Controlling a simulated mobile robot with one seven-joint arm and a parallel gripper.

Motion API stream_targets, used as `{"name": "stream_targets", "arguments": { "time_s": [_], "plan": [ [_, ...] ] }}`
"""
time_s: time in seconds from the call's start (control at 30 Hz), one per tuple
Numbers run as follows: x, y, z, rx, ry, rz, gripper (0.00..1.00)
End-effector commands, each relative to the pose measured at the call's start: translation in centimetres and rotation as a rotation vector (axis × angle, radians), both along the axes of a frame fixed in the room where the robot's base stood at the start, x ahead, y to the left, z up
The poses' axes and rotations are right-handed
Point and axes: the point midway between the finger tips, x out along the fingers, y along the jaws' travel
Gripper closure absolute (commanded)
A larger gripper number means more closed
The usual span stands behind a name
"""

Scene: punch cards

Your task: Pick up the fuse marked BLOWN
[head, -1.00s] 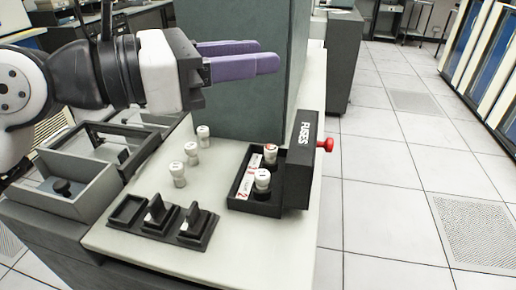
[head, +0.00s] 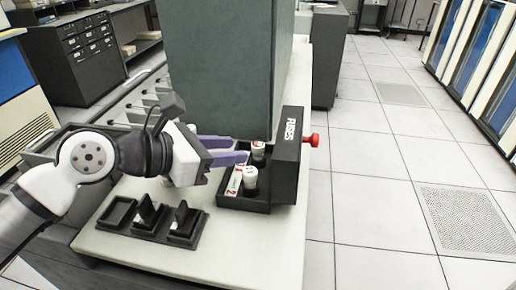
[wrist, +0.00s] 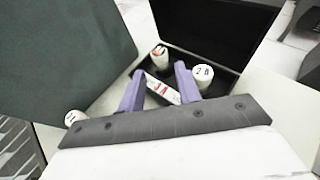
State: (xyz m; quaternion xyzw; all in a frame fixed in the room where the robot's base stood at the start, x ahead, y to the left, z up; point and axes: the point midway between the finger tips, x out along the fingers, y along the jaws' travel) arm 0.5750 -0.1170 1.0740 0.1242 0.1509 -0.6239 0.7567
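A black tray (head: 232,203) with a raised lid marked FUSES (head: 288,160) stands on the white counter. A white fuse with a red mark on top (head: 258,150) stands at the back of the tray; it also shows in the wrist view (wrist: 159,56). A second white fuse (head: 251,178) stands in front, with dark marks on top in the wrist view (wrist: 203,74). I cannot read BLOWN on either. A white strip with red marks (head: 234,181) lies beside them. My gripper (wrist: 160,68) is open, its purple fingers over the tray's edge, apart from both fuses.
Another white fuse (wrist: 73,117) stands on the counter, left in the wrist view. A tall dark green cabinet (head: 220,75) rises behind the tray. The counter's front right is clear.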

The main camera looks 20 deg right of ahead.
Motion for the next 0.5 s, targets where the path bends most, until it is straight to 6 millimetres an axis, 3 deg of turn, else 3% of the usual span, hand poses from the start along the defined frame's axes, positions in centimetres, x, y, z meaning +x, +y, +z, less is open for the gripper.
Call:
{"name": "stream_targets", "arguments": {
  "time_s": [0.3, 0.5],
  "plan": [
    [0.8, -4.5, -1.8, 0.004, 0.001, -0.003, 0.66],
    [1.0, -5.3, -2.2, 0.0, 0.0, 0.001, 0.66]
  ]
}}
